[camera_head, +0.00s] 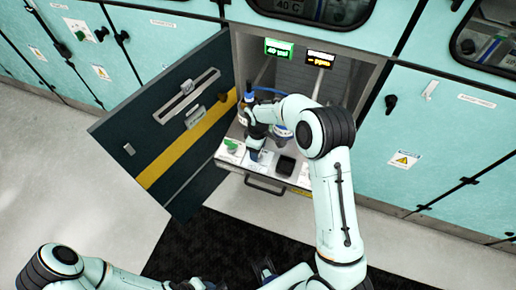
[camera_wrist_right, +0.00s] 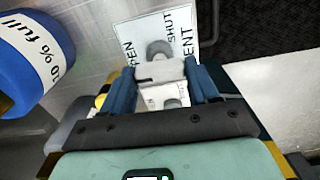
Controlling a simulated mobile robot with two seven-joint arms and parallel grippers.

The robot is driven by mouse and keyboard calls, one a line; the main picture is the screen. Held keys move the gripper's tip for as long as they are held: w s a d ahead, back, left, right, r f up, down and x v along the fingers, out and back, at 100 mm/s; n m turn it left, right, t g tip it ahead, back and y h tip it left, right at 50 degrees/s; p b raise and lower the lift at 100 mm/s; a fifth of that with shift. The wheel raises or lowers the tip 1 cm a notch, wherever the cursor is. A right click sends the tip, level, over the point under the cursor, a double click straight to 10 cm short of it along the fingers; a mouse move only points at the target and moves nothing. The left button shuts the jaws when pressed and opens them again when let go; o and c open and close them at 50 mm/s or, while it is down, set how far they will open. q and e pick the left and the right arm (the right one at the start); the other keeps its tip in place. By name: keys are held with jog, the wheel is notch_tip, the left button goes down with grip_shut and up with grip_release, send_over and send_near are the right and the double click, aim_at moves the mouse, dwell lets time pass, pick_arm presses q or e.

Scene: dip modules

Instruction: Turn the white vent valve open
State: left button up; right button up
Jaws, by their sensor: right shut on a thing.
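The white vent valve (camera_wrist_right: 162,72) shows in the right wrist view as a pale handle between two blue fingers. It stands over a white label plate (camera_wrist_right: 130,38) that reads SHUT and VENT, with part of another word, probably OPEN, at the left. My right gripper (camera_wrist_right: 164,84) is shut on the handle. In the head view my right gripper (camera_head: 256,152) reaches down to the panel in the open cabinet and hides the valve. My left gripper (camera_head: 265,270) seems to be low at the bottom edge, away from the cabinet; its finger opening is unclear.
A green valve (camera_head: 232,146) sits left of my right gripper. A dark square recess (camera_head: 285,166) lies to its right. A blue container (camera_wrist_right: 28,60) marked 10 % full is close by. The open cabinet door (camera_head: 170,125) stands left. Two small displays (camera_head: 279,48) hang above.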

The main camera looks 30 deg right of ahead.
jog(key=shift+n, duration=0.4)
jog(key=o, duration=1.1)
jog(key=shift+c, duration=0.2)
notch_tip(320, 180, up, 13)
jog(key=shift+r+p, duration=0.2)
jog(key=shift+p, duration=0.15)
jog(key=shift+s+f, duration=0.1)
